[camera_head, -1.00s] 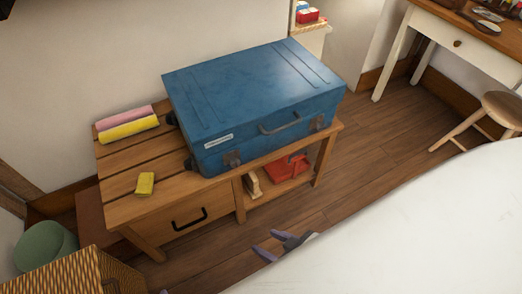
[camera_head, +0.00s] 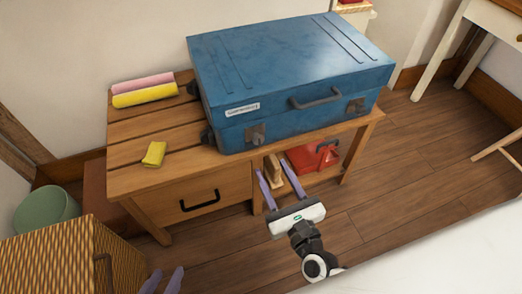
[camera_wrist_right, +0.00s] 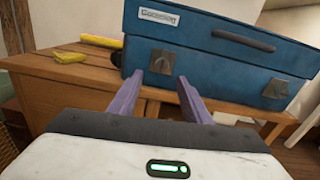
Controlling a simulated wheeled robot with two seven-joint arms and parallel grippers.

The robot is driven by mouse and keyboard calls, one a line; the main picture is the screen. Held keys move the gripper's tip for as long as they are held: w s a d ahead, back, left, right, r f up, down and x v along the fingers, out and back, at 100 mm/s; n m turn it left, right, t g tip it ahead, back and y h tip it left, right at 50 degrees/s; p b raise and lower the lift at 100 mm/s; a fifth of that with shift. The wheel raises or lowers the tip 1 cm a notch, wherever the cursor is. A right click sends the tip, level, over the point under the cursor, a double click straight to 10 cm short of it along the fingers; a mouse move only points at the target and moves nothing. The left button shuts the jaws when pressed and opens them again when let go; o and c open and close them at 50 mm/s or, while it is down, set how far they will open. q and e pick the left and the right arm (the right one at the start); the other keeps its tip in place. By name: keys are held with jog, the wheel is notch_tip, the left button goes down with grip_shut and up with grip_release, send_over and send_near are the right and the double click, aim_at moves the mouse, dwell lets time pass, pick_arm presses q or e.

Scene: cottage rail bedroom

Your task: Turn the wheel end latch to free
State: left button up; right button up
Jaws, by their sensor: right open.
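The blue suitcase (camera_head: 290,75) lies flat on the wooden bench, its black wheels (camera_head: 207,136) at the left end. The wheel end latch (camera_head: 255,134) is a dark metal plate with a small turn piece on the front face, left of the handle. In the right wrist view the latch (camera_wrist_right: 162,62) shows just beyond my fingertips. My right gripper (camera_head: 271,168) is open and empty, in front of and below the latch, apparently not touching it. Its purple fingers (camera_wrist_right: 158,85) point toward the suitcase. My left gripper (camera_head: 169,270) is open at the bottom edge, mostly out of view.
The other latch (camera_head: 355,106) and the handle (camera_head: 315,98) are on the same front face. A wicker basket (camera_head: 70,262) stands at lower left.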

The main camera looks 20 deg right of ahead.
aim_at(259, 141)
jog(key=shift+m, duration=0.5)
jog(key=w, duration=1)
jog(key=shift+w+b, duration=0.3)
jog(key=shift+b, duration=0.05)
jog(key=c, duration=1)
